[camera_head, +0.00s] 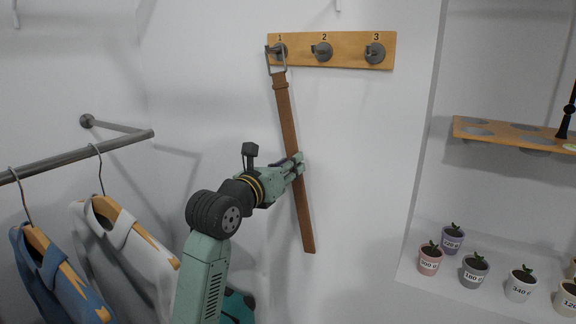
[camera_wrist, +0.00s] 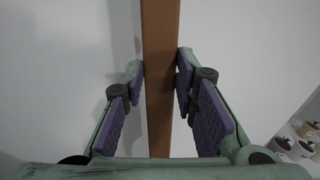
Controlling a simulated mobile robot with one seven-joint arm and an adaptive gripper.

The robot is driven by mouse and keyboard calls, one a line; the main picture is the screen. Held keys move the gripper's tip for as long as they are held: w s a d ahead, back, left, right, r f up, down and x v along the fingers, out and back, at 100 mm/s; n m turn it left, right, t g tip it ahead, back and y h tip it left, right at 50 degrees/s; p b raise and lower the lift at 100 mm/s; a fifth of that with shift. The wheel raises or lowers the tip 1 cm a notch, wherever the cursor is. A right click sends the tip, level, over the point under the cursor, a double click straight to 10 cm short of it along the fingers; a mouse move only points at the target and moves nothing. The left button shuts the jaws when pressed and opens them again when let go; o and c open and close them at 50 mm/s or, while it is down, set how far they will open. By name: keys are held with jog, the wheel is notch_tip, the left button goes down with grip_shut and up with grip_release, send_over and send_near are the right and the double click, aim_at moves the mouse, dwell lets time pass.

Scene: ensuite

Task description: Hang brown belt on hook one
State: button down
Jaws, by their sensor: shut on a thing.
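The brown belt (camera_head: 286,112) hangs nearly straight down the wall, its lower end slightly to the right. Its metal buckle (camera_head: 276,61) is at hook one (camera_head: 279,49), the left hook under the "1" on the wooden board. The buckle frame appears to be around the hook, though the exact contact is too small to tell. My gripper (camera_head: 298,166) is on the belt about midway down. In the wrist view the belt strap (camera_wrist: 160,70) runs between the two purple-padded fingers of my gripper (camera_wrist: 161,80), which are shut on it.
Hook two (camera_head: 321,51) and hook three (camera_head: 375,53) are empty on the wooden board (camera_head: 348,50). A clothes rail (camera_head: 80,153) with hanging shirts is at the left. A wooden shelf (camera_head: 500,133) and several labelled plant pots (camera_head: 474,270) are at the right.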

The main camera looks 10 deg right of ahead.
jog(key=c, duration=1.2)
grip_release()
